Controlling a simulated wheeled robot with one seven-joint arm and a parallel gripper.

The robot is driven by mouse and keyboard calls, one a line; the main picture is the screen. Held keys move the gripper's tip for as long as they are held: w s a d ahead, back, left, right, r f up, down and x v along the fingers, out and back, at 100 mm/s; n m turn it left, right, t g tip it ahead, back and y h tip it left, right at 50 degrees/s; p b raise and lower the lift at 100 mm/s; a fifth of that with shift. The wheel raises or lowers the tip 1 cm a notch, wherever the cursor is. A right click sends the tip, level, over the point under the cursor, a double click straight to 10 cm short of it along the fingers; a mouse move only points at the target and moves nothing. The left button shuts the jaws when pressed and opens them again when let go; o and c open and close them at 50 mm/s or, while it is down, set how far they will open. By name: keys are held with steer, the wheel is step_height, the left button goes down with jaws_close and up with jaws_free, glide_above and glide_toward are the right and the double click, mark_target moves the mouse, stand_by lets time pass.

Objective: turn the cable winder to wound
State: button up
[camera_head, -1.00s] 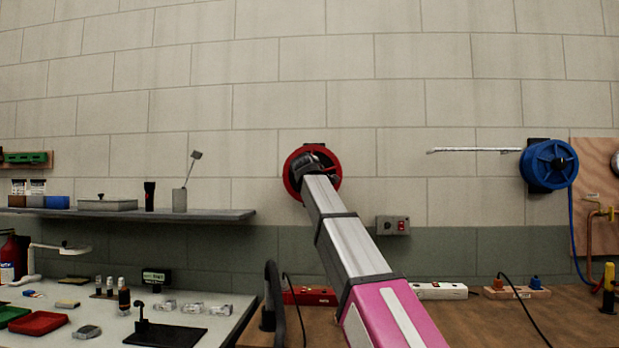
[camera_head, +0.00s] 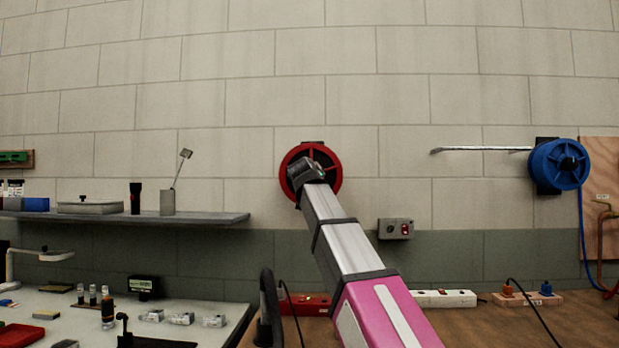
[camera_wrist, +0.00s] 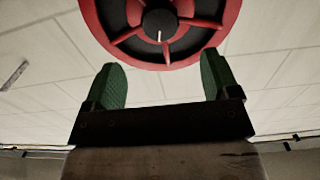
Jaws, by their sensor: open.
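A round red winder (camera_head: 332,187) is fixed to the wall at the middle of the head view. In the wrist view the red winder (camera_wrist: 229,22) fills the top, with spokes and a dark central hub (camera_wrist: 160,24) bearing a white mark. My gripper (camera_head: 303,172) is in front of its lower left part and hides some of it. In the wrist view my gripper (camera_wrist: 162,78) is open, its green fingers apart, empty and just below the winder's rim. A blue winder (camera_head: 550,165) hangs on the wall to the right.
A grey wall shelf (camera_head: 215,217) holds small items at left. Power strips (camera_head: 443,298) stand on the wooden bench (camera_head: 490,325). The wall around the red winder is mostly clear.

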steer(key=w, duration=1)
steer(key=shift+w+d, duration=0.2)
steer(key=c, duration=0.9)
